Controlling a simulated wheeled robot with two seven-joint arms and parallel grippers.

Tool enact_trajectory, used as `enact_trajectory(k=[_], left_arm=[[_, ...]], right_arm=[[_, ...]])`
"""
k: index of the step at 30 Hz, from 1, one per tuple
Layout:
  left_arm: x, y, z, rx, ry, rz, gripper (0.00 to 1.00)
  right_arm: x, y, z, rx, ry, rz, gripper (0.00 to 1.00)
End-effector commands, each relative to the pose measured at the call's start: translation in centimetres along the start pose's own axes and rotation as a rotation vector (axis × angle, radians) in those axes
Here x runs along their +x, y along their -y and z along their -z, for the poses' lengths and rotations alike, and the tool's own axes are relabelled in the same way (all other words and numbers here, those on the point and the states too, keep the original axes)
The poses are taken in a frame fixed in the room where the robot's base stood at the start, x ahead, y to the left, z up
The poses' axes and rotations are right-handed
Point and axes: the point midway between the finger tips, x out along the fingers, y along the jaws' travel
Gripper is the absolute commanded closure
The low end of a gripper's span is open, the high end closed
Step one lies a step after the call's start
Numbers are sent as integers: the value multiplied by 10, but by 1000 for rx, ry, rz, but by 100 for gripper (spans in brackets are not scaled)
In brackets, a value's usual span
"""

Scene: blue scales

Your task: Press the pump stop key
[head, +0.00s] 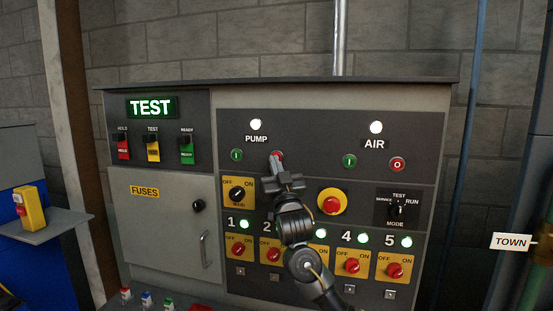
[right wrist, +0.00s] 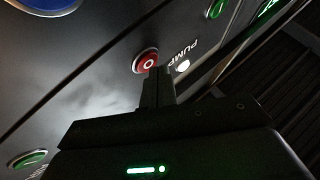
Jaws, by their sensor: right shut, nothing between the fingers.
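The red pump stop key (head: 278,154) is on the dark panel under the PUMP label (head: 256,139), right of the green pump start key (head: 237,155). My right gripper (head: 276,163) is shut and empty, its fingertips in front of the stop key and partly covering it. In the right wrist view the stop key (right wrist: 145,60) shows a white ring mark, and the shut fingertips (right wrist: 157,71) overlap its lower edge. I cannot tell whether they touch it. The white lamp above PUMP (head: 255,124) is lit. My left gripper is not in view.
The green air start key (head: 349,161) and red air stop key (head: 397,164) are to the right. Below are a yellow-plated main switch (head: 238,194), a red emergency button (head: 332,202) and a row of red rotary switches. A green TEST sign (head: 151,107) is lit.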

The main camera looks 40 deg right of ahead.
Motion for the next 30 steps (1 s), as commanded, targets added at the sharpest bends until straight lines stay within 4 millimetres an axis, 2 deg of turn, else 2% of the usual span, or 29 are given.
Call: enact_trajectory(k=[30], left_arm=[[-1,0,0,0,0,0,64]], right_arm=[[6,-4,-3,0,-1,0,100]])
